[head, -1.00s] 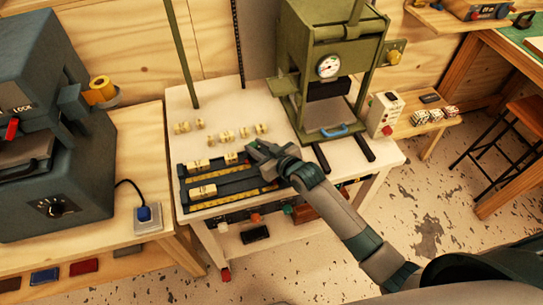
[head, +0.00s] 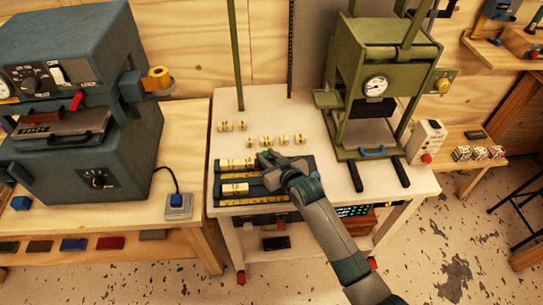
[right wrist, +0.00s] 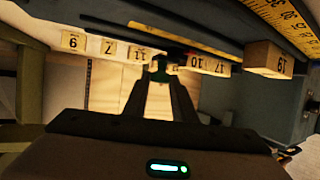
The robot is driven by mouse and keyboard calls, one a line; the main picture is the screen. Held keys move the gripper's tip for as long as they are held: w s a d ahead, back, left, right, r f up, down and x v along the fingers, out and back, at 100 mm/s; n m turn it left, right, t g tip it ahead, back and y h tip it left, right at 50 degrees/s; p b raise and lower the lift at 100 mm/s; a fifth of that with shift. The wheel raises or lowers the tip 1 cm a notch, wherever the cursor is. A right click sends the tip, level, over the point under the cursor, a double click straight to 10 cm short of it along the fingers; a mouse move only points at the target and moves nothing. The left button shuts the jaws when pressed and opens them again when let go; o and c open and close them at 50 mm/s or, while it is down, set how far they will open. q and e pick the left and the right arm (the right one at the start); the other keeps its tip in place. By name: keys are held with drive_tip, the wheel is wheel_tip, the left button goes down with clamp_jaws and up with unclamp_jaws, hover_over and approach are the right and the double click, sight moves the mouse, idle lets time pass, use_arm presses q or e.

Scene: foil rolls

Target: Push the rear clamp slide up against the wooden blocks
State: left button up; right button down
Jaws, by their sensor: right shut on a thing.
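The dark clamp tray (head: 288,187) lies on the white table, with yellow rulers along its two channels. Wooden number blocks (head: 237,164) sit in the rear channel, close together at its left part. Another wooden block group (head: 235,189) sits in the front channel. My right gripper (head: 267,158) is over the rear channel, just right of the rear blocks, shut on the rear clamp slide. The fingers mostly hide the slide, so I cannot tell whether it touches the last block. In the right wrist view the green-tipped fingers (right wrist: 160,75) are close together below the tray edge. My left gripper is out of view.
Several loose wooden blocks (head: 268,141) stand on the table behind the tray. A green press (head: 385,70) with a gauge stands to the right, its dark rails (head: 400,172) reaching forward. A blue-grey machine (head: 85,100) is on the left bench. Front table edge is close.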

drive_tip(key=shift+f, duration=0.1)
drive_tip(key=c, duration=1.6)
unclamp_jaws()
drive_tip(key=shift+c, duration=0.2)
drive_tip(key=shift+o, duration=0.8)
drive_tip(key=shift+s+d, duration=0.1)
drive_tip(key=shift+s, duration=0.05)
drive_tip(key=b+v, duration=0.3)
drive_tip(key=v, duration=1.4)
drive_tip(key=shift+s, duration=0.1)
